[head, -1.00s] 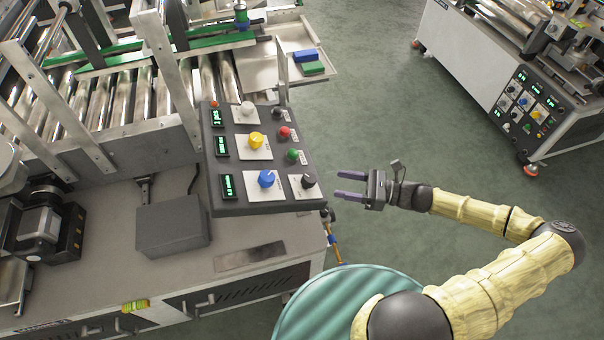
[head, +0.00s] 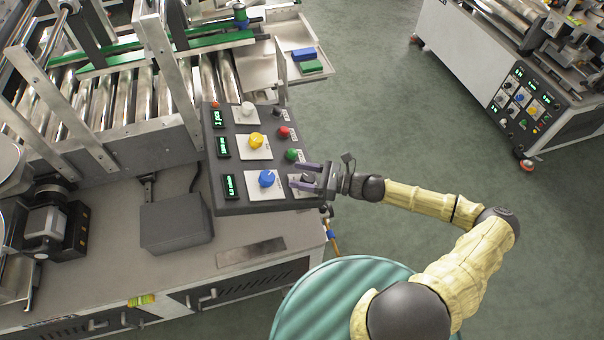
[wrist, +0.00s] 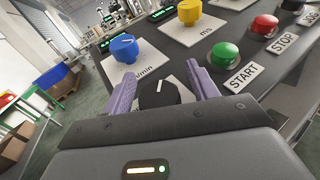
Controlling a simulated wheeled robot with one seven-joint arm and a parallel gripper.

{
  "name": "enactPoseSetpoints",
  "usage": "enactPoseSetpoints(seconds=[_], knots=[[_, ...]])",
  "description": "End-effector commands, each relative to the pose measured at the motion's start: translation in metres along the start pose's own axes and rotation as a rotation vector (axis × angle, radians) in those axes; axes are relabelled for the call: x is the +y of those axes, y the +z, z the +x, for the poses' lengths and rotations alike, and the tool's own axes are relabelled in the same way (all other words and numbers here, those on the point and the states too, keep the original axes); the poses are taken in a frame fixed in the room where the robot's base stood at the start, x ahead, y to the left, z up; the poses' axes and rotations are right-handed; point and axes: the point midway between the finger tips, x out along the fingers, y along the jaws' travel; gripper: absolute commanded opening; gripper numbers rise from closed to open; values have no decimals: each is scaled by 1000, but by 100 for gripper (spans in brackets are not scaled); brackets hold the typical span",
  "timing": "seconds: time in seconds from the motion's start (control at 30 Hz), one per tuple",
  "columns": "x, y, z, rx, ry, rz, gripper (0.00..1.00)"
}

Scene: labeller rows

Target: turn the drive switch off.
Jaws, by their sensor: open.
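The drive switch looks to be the black rotary knob (wrist: 158,94) with a white pointer line, at the lower right corner of the control panel (head: 237,208). In the wrist view it sits between the two purple fingers of my gripper (wrist: 164,88), which is open. In the head view my gripper (head: 308,177) is over that corner and partly hides the knob. I cannot tell whether the fingers touch it. The knob's label is hidden.
Close by are a blue knob (wrist: 124,47), a yellow knob (wrist: 189,12), a green START button (wrist: 225,54) and a red STOP button (wrist: 264,24). A grey box (head: 175,226) stands left of the panel. Open floor lies to the right.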

Motion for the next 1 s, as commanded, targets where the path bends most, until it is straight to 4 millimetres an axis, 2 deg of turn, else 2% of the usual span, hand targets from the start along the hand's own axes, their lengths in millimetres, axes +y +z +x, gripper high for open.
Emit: enactPoseSetpoints(seconds=[0.07,0.3,0.67,1.0], knots=[[1,0,1,0,4,0,59],[2,0,2,1,6,0,14],[1,-2,0,1,31,-10,14],[3,-5,0,5,193,-63,14]])
